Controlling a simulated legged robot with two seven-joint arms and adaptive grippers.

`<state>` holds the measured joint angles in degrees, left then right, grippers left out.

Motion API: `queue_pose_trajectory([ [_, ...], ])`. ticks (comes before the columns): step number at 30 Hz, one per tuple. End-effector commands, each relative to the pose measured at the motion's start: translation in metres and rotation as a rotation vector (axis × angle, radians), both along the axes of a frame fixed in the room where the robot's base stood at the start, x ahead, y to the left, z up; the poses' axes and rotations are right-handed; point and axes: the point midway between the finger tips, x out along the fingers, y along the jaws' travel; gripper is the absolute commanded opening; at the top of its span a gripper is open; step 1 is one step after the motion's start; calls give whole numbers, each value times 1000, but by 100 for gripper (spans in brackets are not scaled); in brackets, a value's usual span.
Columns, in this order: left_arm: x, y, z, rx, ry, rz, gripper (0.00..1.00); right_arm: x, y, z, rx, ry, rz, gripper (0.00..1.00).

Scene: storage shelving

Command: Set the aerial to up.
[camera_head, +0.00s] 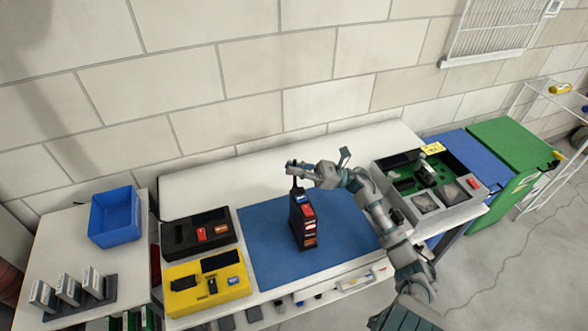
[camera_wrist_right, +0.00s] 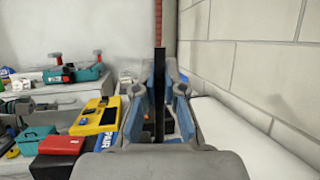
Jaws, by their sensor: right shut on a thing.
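A black handheld device (camera_head: 303,222) with red and orange parts stands upright on the blue mat (camera_head: 345,221). Its thin dark aerial (camera_head: 295,183) rises from the top left of the device to my right gripper (camera_head: 293,166). In the right wrist view my right gripper (camera_wrist_right: 159,88) is shut on the aerial (camera_wrist_right: 159,65), which stands upright between the two fingers. A reddish rod (camera_wrist_right: 158,20) continues above the dark part to the top edge. The fingers hide part of the device in that view. My left gripper is not in view.
Left of the mat are a black case (camera_head: 180,238) and a yellow case (camera_head: 186,297). A blue bin (camera_head: 114,230) stands further left. A grey open case (camera_head: 462,203) with a green inside is at the right. A block wall (camera_head: 250,80) rises behind the bench.

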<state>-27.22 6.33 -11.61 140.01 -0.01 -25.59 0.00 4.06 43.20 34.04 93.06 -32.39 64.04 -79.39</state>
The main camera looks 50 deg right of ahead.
Motion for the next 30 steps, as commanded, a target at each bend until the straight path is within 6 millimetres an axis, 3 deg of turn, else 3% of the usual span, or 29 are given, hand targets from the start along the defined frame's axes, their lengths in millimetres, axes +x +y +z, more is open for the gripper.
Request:
queue_pose_trajectory([
  [2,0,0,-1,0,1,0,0,1,0,-5,-3,7,-3,0],
  [6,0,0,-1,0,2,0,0,0,0,-4,-1,6,-3,36],
  [17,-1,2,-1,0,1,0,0,-1,1,5,-3,1,0,36],
  [30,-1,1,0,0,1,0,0,1,-2,82,-1,2,-1,36],
])
